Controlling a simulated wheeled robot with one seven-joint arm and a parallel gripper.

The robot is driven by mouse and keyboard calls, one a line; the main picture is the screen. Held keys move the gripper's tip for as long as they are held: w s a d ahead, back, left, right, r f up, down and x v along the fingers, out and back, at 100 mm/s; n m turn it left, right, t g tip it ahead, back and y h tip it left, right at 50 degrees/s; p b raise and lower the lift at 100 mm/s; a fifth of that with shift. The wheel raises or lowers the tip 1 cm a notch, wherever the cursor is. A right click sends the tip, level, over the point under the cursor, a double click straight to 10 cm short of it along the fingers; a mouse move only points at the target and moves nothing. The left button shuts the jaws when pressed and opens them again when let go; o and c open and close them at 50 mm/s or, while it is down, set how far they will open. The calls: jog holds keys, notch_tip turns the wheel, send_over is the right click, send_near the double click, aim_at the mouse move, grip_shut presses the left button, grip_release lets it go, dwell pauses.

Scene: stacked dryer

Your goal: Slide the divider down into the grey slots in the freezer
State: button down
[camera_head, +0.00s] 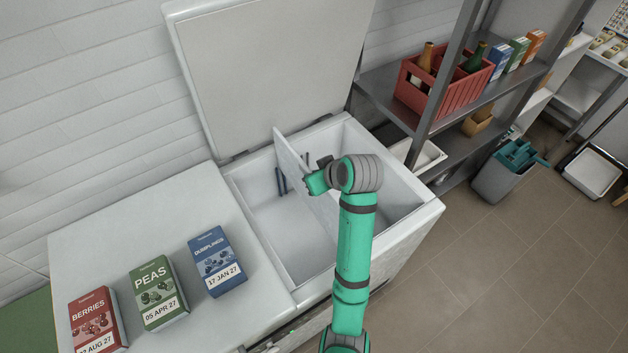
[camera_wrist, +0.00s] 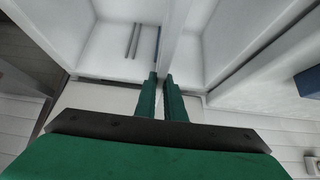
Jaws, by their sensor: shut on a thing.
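The divider (camera_head: 291,154) is a thin white panel standing roughly upright across the open chest freezer (camera_head: 401,214). Its far top corner sticks up above the freezer's back rim. My gripper (camera_head: 308,184) is shut on the divider's top edge; in the wrist view the two green fingers (camera_wrist: 162,92) pinch the panel (camera_wrist: 179,40). Grey slot strips (camera_head: 282,181) show inside the freezer, low beside the panel's far end. In the wrist view, several upright strips (camera_wrist: 132,40) stand to the left of the panel. The divider's lower edge and its fit with the slots are hidden.
The freezer lid (camera_head: 275,70) stands open behind. Left of the opening, a white top holds the berries box (camera_head: 97,318), peas box (camera_head: 157,292) and dumplings box (camera_head: 217,261). A metal shelf with a red crate (camera_head: 455,95) stands at the right. The floor at the lower right is clear.

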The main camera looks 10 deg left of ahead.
jog(key=shift+r, duration=0.4)
jog(key=shift+w+d+f, duration=0.1)
dwell(0.4)
jog(key=w+d, duration=0.7)
jog(key=shift+w+d, duration=0.25)
jog(key=shift+w, duration=0.1)
dwell(0.8)
dwell(0.3)
jog(key=shift+f, duration=0.2)
dwell(1.3)
